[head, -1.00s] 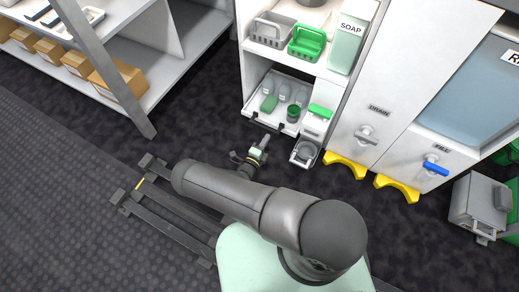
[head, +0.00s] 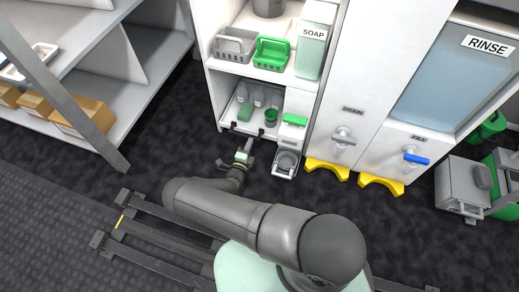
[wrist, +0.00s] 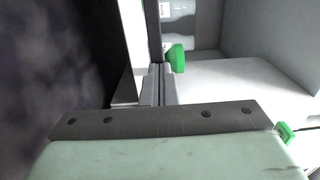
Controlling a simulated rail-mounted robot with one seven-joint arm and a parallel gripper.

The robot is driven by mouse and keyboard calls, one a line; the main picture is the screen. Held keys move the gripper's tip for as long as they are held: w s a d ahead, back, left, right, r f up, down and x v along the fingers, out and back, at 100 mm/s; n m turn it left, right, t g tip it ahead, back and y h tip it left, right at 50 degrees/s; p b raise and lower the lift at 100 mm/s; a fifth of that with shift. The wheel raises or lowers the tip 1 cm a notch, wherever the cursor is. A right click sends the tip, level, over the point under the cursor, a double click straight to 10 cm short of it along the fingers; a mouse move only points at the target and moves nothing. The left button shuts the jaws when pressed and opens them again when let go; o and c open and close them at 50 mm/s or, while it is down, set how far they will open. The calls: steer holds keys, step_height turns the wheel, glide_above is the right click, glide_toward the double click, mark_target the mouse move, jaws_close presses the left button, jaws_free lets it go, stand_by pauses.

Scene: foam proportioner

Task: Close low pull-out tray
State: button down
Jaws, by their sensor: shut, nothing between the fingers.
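The low pull-out tray (head: 243,127) is in the bottom compartment of the white cabinet, with bottles and a green cup on it. Dark handles (head: 262,132) are on its front edge, which sticks out a little. My gripper (head: 246,147) is shut and empty, low in front of the tray and slightly right of its middle. I cannot tell whether it touches the tray front.
A small grey pull-out holder (head: 286,162) juts out right of my gripper. Yellow floor pieces (head: 327,169) stand farther right. An upper shelf holds baskets (head: 271,52) and a soap container (head: 314,42). Dark floor is free to the left, up to a shelf rack (head: 120,160).

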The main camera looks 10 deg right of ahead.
steer(key=shift+w+d+r, duration=0.1)
steer(key=shift+w+d, duration=0.15)
steer(key=shift+w, duration=0.15)
